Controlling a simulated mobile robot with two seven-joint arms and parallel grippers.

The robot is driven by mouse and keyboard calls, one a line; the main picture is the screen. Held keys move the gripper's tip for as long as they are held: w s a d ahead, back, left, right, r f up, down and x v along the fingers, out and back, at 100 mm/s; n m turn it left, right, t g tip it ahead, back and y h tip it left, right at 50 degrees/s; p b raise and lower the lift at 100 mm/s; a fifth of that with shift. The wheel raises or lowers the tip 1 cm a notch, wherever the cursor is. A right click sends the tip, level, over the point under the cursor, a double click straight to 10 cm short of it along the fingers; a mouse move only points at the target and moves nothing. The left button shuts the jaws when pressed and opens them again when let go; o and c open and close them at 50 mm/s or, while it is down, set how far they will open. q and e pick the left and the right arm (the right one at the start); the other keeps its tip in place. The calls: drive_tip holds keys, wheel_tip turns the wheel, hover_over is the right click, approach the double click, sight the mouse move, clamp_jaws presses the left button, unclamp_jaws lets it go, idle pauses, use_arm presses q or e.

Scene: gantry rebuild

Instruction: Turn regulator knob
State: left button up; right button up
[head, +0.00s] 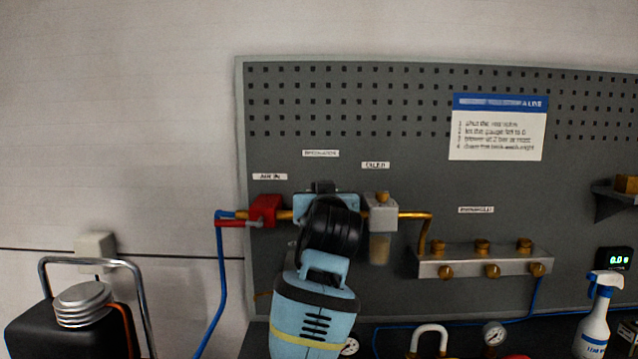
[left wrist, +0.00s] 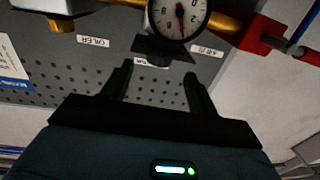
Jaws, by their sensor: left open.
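In the left wrist view, which is upside down, the dark regulator knob (left wrist: 166,50) shows next to a round white pressure gauge (left wrist: 180,16) with a red needle. My left gripper (left wrist: 158,71) is open and empty, its two dark fingers apart and pointing at the panel. The knob lies just beyond the fingertips, roughly in line with the gap between them; no contact shows. In the head view my left arm's black wrist and pale blue links cover the gauge and most of the regulator, and hide the fingertips. My right gripper is not in view.
A red valve (head: 264,210) is close left of my wrist, and the oiler (head: 381,213) close right. A brass pipe (head: 414,215) leads to the manifold (head: 484,263). A spray bottle (head: 594,325) stands right; a black canister (head: 75,325) stands left.

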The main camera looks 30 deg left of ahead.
use_arm(q)
drive_tip(key=x, duration=0.5)
drive_tip(key=shift+w+a+r, duration=0.1)
drive_tip(key=shift+r, duration=0.05)
drive_tip(key=shift+w+a+r, duration=0.1)
drive_tip(key=shift+w+a, duration=0.3)
drive_tip(key=shift+w, duration=0.2)
drive_tip(key=shift+w+a, duration=0.25)
drive_tip(key=shift+w, duration=0.15)
drive_tip(key=shift+c, duration=0.5)
drive_tip(key=c, duration=0.9)
